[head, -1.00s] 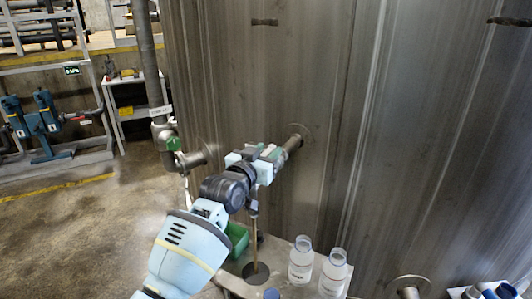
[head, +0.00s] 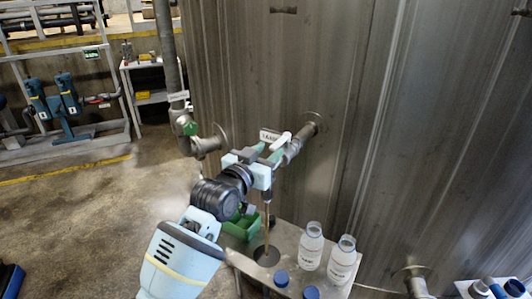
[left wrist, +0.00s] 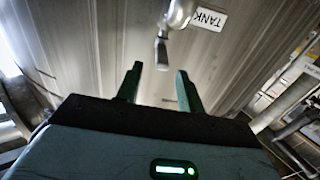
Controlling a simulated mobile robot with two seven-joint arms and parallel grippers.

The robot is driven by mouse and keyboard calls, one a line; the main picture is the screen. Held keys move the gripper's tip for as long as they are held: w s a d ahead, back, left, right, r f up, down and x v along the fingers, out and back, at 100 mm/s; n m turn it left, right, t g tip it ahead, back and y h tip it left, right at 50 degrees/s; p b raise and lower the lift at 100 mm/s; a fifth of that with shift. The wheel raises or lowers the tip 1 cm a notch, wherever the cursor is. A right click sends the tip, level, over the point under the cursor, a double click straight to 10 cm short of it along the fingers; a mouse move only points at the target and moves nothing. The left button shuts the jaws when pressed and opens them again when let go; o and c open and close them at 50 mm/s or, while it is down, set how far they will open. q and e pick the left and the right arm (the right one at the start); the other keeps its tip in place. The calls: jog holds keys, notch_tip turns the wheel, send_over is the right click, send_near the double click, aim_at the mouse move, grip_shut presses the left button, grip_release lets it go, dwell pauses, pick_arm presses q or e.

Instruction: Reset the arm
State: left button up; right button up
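My left arm comes up from the bottom of the head view. Its gripper (head: 274,152) is beside the metal tap pipe (head: 297,146) on the tank wall, near a white TANK label (head: 270,135). In the left wrist view the two green fingers (left wrist: 158,88) stand apart with nothing between them. The tap's spout (left wrist: 162,50) shows just beyond the fingertips, apart from them. In the head view the gripper partly hides the tap. My right gripper is not in view.
A metal shelf (head: 233,256) below holds two clear labelled bottles (head: 311,247) (head: 342,262), blue caps and a green container (head: 243,226). A thin brown vertical line (head: 267,225) runs down to a dark round spot. Another pipe (head: 205,146) is left. Open floor lies left.

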pick_arm(q)
jog(key=shift+s+a+f, duration=0.1)
jog(key=shift+s+f, duration=0.05)
jog(key=s+a+f+n+g+y, duration=0.15)
jog(key=s+a+f, duration=0.25)
jog(key=s+f, duration=0.4)
jog(key=s+a+f+n+g+y, duration=0.1)
jog(key=s+a+f+g+y, duration=0.15)
jog(key=s+a+f, duration=0.55)
jog(key=s+a+f+n+g+y, duration=0.1)
jog(key=s+f+g, duration=0.2)
jog(key=s+f, duration=0.55)
jog(key=s+a+f+g+y, duration=0.2)
jog(key=s+a, duration=0.2)
jog(key=s, duration=0.5)
jog(key=s+a+f+n+g+y, duration=0.1)
jog(key=s+a+f+g, duration=0.3)
jog(key=s, duration=0.6)
jog(key=s+a+f+g+y, duration=0.1)
jog(key=s+a+y, duration=0.1)
jog(key=s+a, duration=0.5)
jog(key=w+d+f+t+h, duration=0.2)
jog(key=w+d+f+t, duration=0.2)
jog(key=f+t, duration=0.3)
notch_tip(320, 180, down, 2)
jog(key=shift+w+d+f+t, duration=0.1)
jog(key=shift+w+d+t, duration=0.2)
jog(key=shift+d+t, duration=0.15)
